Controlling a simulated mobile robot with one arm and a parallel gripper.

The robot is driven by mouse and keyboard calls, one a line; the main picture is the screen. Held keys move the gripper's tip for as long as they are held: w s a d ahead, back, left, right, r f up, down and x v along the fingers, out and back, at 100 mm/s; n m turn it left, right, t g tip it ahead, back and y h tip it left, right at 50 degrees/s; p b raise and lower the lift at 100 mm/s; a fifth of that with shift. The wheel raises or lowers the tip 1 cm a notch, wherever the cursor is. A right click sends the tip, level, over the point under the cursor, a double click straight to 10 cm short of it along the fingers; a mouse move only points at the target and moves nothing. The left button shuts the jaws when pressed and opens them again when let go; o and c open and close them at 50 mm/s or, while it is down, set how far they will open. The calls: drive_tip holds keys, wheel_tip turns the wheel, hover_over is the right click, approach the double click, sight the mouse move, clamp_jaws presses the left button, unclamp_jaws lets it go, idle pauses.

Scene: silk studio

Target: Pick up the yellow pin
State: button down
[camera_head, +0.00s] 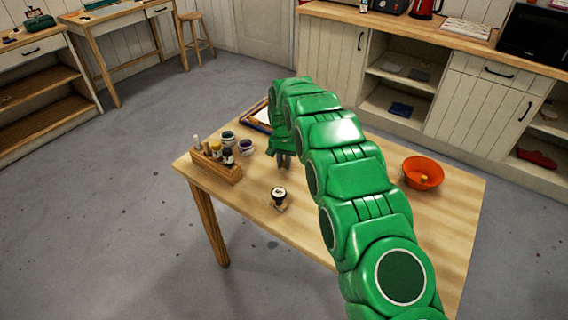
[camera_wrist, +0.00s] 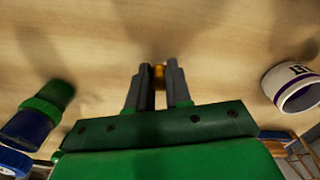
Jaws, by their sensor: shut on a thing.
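The yellow pin (camera_wrist: 159,71) shows as a small yellow-orange piece between the fingertips of my gripper (camera_wrist: 158,72) in the wrist view. The gripper is shut on it, low over the wooden table. Most of the pin is hidden by the fingers. In the head view my gripper (camera_head: 284,162) points down near the middle of the table (camera_head: 330,230), and the pin cannot be made out there.
A wooden rack (camera_head: 216,166) of bottles and jars stands left of the gripper. A dark stamp (camera_head: 279,197) stands nearer the front edge. An orange bowl (camera_head: 423,170) with a small yellow thing inside is at right. A white jar (camera_wrist: 292,90) shows in the wrist view.

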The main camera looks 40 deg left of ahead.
wheel_tip(320, 180, up, 3)
drive_tip(key=shift+f, duration=0.15)
drive_tip(key=shift+s+d+r, duration=0.25)
drive_tip(key=shift+r, duration=0.2)
drive_tip(key=shift+s+d+r, duration=0.25)
drive_tip(key=shift+r, duration=0.2)
drive_tip(key=s+d+r, duration=0.8)
drive_tip(key=d, duration=0.1)
drive_tip(key=shift+s, duration=0.4)
